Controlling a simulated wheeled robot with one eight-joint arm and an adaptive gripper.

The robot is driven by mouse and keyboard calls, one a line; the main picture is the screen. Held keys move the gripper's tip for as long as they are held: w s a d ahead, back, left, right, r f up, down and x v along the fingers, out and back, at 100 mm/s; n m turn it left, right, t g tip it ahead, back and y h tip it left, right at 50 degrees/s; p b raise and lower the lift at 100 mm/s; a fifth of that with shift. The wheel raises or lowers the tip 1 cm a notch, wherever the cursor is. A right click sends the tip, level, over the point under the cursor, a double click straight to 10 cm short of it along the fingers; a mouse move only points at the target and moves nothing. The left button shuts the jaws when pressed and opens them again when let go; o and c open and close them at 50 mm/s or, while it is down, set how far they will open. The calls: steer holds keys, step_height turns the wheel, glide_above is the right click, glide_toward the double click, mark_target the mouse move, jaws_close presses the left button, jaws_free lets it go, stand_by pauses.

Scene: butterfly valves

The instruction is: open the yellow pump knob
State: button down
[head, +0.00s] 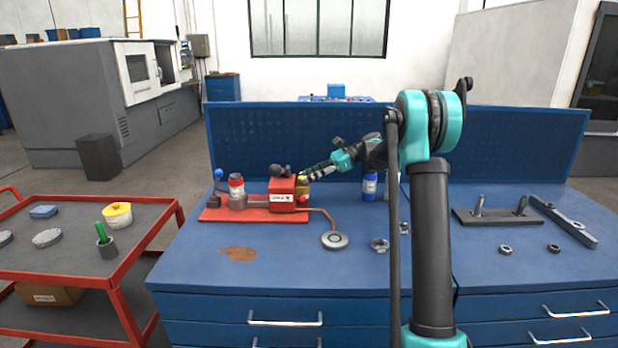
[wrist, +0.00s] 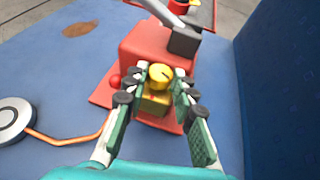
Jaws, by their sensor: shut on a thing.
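The yellow pump knob (wrist: 160,75) is on the near end of the red pump box (wrist: 150,48) in the wrist view, above a yellow block (wrist: 155,102). My gripper (wrist: 163,82) has one finger on each side of the knob and is shut on it. In the head view, the red pump box (head: 282,194) stands on a red base plate (head: 225,214) on the blue bench. My gripper (head: 308,174) reaches it from the right, and its fingertips partly cover the yellow part there.
An orange cable runs from the pump to a round grey disc (head: 335,240). A blue bottle (head: 369,187) stands behind my arm. The blue bench back panel (head: 270,135) rises close behind.

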steer(key=shift+w+n+g+h, duration=0.25)
steer(key=shift+n+g+h, duration=0.25)
steer(key=shift+n+g, duration=0.65)
steer(key=shift+g, duration=0.35)
steer(key=c, duration=1.2)
jaws_free()
step_height(320, 180, up, 10)
steer(key=shift+r, duration=0.1)
